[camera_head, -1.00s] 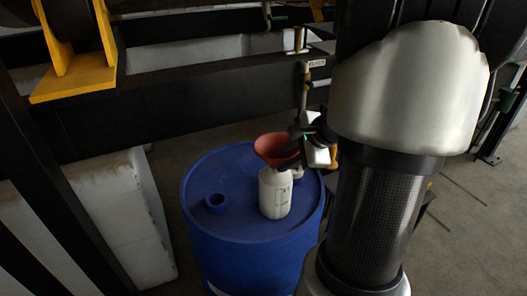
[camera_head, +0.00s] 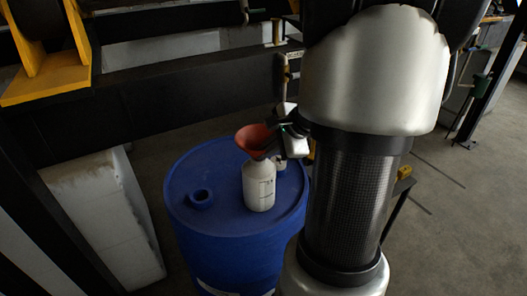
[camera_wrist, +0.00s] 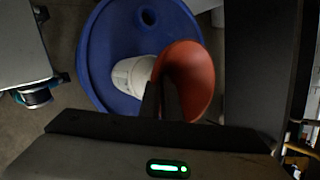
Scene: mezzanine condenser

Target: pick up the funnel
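The red-orange funnel (camera_head: 254,139) is over the top of a white bottle (camera_head: 258,188), its wide mouth up and a little tilted. Whether its spout is still in the bottle neck is hidden. My gripper (camera_head: 275,142) comes from the right at the funnel's rim. In the wrist view the two dark fingers (camera_wrist: 161,100) are close together with the funnel wall (camera_wrist: 192,75) between them; the bottle (camera_wrist: 132,75) shows just left of it.
A small pale item (camera_head: 281,163) is behind the bottle. A dark beam (camera_head: 180,95) and a yellow bracket (camera_head: 45,75) are behind. A white block (camera_head: 100,215) stands left.

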